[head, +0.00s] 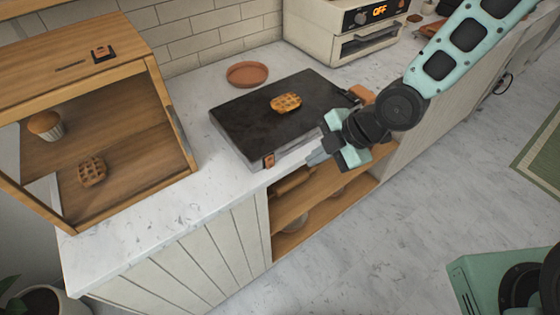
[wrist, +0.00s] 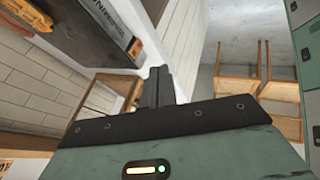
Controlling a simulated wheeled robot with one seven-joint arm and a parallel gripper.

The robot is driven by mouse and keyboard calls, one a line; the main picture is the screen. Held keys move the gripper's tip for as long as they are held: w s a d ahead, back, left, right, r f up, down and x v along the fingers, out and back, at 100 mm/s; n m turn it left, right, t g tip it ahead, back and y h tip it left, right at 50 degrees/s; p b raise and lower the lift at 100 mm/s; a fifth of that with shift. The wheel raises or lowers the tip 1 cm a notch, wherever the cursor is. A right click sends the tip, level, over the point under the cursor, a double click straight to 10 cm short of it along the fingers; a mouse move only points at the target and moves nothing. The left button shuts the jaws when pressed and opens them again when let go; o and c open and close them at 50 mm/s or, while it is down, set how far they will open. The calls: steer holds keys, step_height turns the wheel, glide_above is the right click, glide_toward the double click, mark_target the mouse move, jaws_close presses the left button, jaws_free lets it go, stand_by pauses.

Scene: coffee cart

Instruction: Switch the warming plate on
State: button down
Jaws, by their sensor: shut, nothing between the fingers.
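The warming plate (head: 245,115) is a flat black slab on the marble counter with a waffle (head: 286,103) on top. A small orange switch-like part (head: 268,160) sits on its front edge at the left corner; its on or off position is too small to read. My gripper (head: 318,157) is shut and empty, in front of the plate's front edge, to the right of that part and apart from it. In the wrist view the shut fingers (wrist: 158,85) point up the picture, with the plate (wrist: 85,28) and an orange part (wrist: 135,48) at upper left.
A wooden display case (head: 160,75) with a muffin and a waffle stands at left. A terracotta dish (head: 247,73) lies behind the plate. A toaster oven (head: 345,30) reading OFF stands at the back. Open wooden shelves (head: 320,205) lie below the counter; the floor in front is clear.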

steer(key=p, duration=0.2)
glide_toward(270, 170)
step_height(270, 170, down, 4)
steer(key=s, duration=0.3)
steer(key=w+a+p, duration=0.1)
steer(key=w+a, duration=0.1)
steer(key=shift+w+a+f, duration=0.1)
steer(key=shift+w+a, duration=0.15)
steer(key=shift+w, duration=0.1)
steer(key=shift+w+a+f+p, duration=0.15)
steer(key=shift+w+a+p, duration=0.1)
steer(key=shift+w+p, duration=0.15)
steer(key=shift+f+b, duration=0.1)
steer(key=shift+b, duration=0.2)
steer(key=shift+f+b, duration=0.2)
steer(key=shift+b, duration=0.25)
steer(key=shift+w+a+t+y+b, duration=0.15)
steer(key=shift+t+y+b, duration=0.15)
steer(key=shift+b, duration=0.15)
steer(key=shift+r+p, duration=0.25)
steer(key=shift+p, duration=0.05)
